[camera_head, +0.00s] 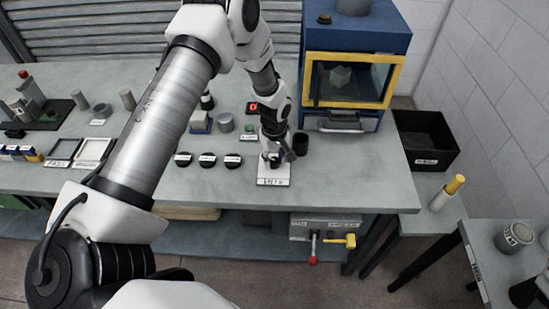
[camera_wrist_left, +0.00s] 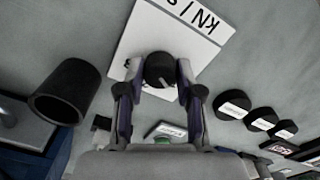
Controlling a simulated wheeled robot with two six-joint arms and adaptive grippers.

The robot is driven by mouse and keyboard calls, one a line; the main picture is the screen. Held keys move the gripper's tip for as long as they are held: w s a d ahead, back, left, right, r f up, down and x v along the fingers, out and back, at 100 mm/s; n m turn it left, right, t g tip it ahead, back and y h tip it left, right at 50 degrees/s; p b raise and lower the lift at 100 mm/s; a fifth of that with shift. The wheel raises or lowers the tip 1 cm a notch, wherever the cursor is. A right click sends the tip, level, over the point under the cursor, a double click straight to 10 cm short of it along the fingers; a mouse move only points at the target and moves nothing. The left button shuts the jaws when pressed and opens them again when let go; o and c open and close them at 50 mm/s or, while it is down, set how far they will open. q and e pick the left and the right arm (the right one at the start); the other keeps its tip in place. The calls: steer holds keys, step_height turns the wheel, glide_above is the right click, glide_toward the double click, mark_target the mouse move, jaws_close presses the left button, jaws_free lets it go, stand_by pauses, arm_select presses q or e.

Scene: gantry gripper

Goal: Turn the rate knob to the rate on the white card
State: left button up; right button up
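The rate knob (camera_wrist_left: 161,70) is a round black knob with a pale pointer line. It sits on a white plate (camera_wrist_left: 205,58) marked kN/s, which also shows near the bench's front edge in the head view (camera_head: 274,182). My left gripper (camera_wrist_left: 160,78) points down over the plate. Its two fingers lie against opposite sides of the knob, with no clear gap. In the head view my left gripper (camera_head: 272,160) hides the knob. I cannot make out a card with a readable rate. My right gripper is not in view.
A black cup (camera_head: 301,144) stands close beside the gripper; it also shows in the wrist view (camera_wrist_left: 66,92). Several black labelled discs (camera_head: 207,160) lie to the left. A black bin (camera_head: 425,140) is at right.

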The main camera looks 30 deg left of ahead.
mark_target(274, 160)
arm_select(q)
steer(key=o, duration=0.4)
steer(key=shift+a, duration=0.1)
steer(key=shift+c, duration=0.2)
steer(key=shift+w+f, duration=0.1)
steer(key=shift+f, duration=0.05)
step_height(274, 160, up, 12)
